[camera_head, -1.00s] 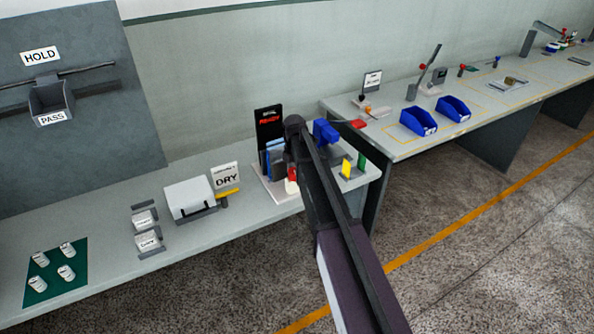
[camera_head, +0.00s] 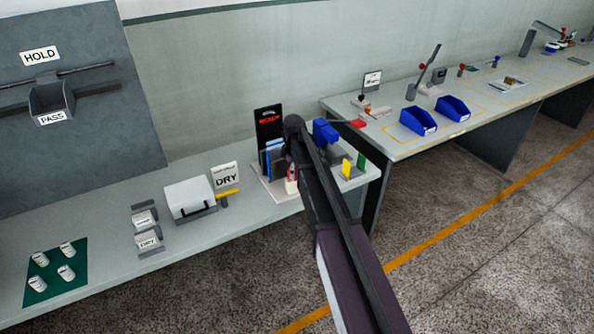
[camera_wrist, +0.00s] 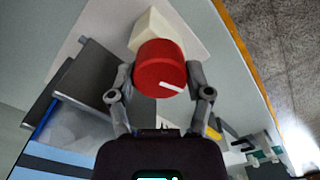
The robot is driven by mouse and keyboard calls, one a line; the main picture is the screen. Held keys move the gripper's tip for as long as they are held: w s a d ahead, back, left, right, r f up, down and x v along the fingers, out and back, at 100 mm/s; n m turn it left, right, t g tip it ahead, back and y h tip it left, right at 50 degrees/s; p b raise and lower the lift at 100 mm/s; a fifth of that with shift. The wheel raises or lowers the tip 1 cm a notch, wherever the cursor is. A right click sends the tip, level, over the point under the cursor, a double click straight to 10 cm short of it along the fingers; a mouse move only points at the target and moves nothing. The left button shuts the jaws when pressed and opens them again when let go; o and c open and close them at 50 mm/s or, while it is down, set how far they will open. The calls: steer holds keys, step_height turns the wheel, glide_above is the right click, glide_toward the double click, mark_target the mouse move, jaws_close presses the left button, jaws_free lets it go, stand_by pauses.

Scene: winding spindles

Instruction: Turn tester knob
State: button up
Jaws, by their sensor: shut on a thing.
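The tester knob (camera_wrist: 160,68) is a red disc with a white pointer line, seen from above in the wrist view. The line points to the lower right there. My gripper (camera_wrist: 160,80) is shut on the knob, one finger on each side of it. A cream-coloured block (camera_wrist: 158,28) shows just beyond the knob. In the head view the tester (camera_head: 268,122) is a black panel with red lit characters, standing on a pale base at the bench's right end. My arm hides much of the tester's front and the knob there.
A blue clamp-like part (camera_head: 326,132) and yellow and green tabs (camera_head: 347,168) stand right of my arm.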

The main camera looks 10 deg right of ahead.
steer(key=m, duration=0.5)
steer(key=shift+w+a+m, duration=0.1)
steer(key=shift+w+m, duration=0.2)
steer(key=m, duration=1)
steer(key=shift+m, duration=0.4)
steer(key=m, duration=0.5)
steer(key=shift+s+m, duration=0.1)
steer(key=shift+m, duration=0.2)
steer(key=m, duration=1.4)
steer(key=shift+m, duration=2.2)
